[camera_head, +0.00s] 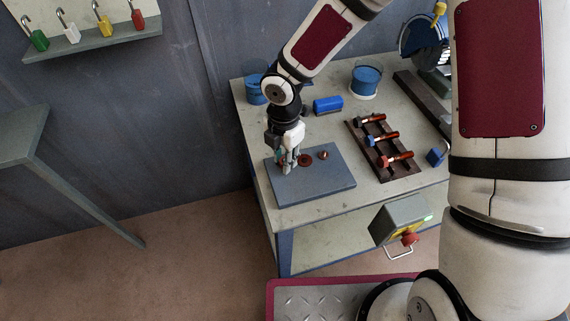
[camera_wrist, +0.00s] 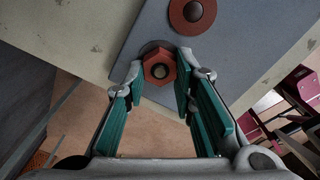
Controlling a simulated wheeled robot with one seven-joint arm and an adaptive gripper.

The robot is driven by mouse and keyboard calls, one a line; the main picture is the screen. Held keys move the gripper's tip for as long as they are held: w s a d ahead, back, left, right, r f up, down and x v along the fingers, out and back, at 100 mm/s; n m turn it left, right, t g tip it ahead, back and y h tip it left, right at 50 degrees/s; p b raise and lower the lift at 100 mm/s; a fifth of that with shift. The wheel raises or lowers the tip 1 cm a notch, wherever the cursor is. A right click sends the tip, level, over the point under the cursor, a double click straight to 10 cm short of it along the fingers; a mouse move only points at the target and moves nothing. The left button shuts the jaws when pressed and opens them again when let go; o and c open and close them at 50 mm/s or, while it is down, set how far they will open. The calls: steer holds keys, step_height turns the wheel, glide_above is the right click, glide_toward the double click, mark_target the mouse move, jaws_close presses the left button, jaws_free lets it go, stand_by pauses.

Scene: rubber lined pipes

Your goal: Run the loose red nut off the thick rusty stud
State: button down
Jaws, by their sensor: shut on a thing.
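A red hex nut (camera_wrist: 159,56) sits around a round stud end (camera_wrist: 159,71) between my fingertips in the wrist view. My gripper (camera_wrist: 160,68) is shut on the nut, one fingertip at each side. In the head view my gripper (camera_head: 288,165) points down over the left part of the grey-blue plate (camera_head: 315,187); its fingers mostly hide the nut there. The stud's shaft and thread are hidden under the nut, so I cannot tell how far along it the nut sits.
A red disc with a dark centre (camera_wrist: 193,11) is close by, with another small reddish fitting (camera_head: 323,155) to its right. The plate's front is clear.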

steer(key=shift+s, duration=0.1)
steer(key=c, duration=1.4)
jaws_free()
steer(key=m, duration=0.5)
steer(key=shift+a, duration=0.1)
steer(key=m, duration=0.7)
steer(key=shift+w, duration=0.3)
jaws_close()
